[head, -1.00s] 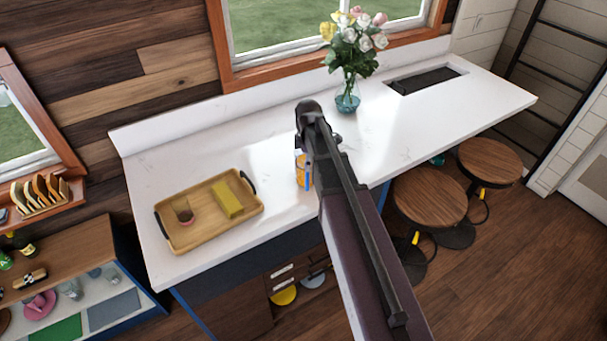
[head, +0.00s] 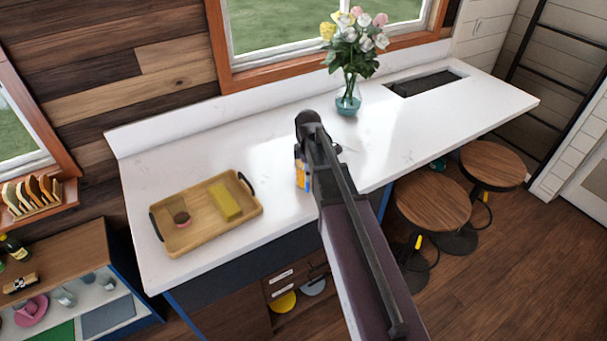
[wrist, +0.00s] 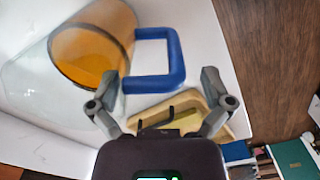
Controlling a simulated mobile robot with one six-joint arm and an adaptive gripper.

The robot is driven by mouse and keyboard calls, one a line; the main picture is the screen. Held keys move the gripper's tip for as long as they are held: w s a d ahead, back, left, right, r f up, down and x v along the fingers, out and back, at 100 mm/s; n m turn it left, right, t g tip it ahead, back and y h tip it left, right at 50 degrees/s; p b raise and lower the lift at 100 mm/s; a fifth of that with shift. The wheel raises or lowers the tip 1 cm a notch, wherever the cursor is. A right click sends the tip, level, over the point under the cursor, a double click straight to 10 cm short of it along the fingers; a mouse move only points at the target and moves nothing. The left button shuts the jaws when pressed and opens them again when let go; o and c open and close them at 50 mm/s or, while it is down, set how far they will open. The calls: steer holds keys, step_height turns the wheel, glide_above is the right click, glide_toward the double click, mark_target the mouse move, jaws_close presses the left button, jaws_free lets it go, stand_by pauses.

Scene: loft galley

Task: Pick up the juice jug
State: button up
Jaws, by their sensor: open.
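The juice jug shows in the wrist view as a clear jug with orange juice (wrist: 92,50) and a square blue handle (wrist: 172,62). It appears at the upper left, with its handle toward the middle. My gripper (wrist: 161,88) is open, with one fingertip on either side of the handle in the picture. I cannot tell whether either finger touches it. In the head view the jug (head: 300,173) stands on the white counter, mostly hidden behind my arm, and my fingers cannot be made out there.
A flower vase (head: 348,98) stands behind and right, near a sink (head: 425,82). Stools (head: 432,199) stand at the counter's right front.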

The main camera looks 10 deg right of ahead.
steer(key=shift+c, duration=0.2)
steer(key=c, duration=1.1)
steer(key=shift+r+p, duration=1.85)
steer(key=shift+s+a, duration=0.1)
steer(key=shift+s, duration=0.6)
steer(key=shift+s+a+r+p, duration=0.2)
steer(key=shift+s+a, duration=0.25)
steer(key=shift+s, duration=1.9)
steer(key=shift+s+a+r+p, duration=0.25)
steer(key=shift+s+a, duration=0.15)
steer(key=shift+s, duration=1.95)
steer(key=shift+s+a+r+p, duration=0.2)
steer(key=shift+s+a, duration=0.25)
steer(key=shift+s, duration=2)
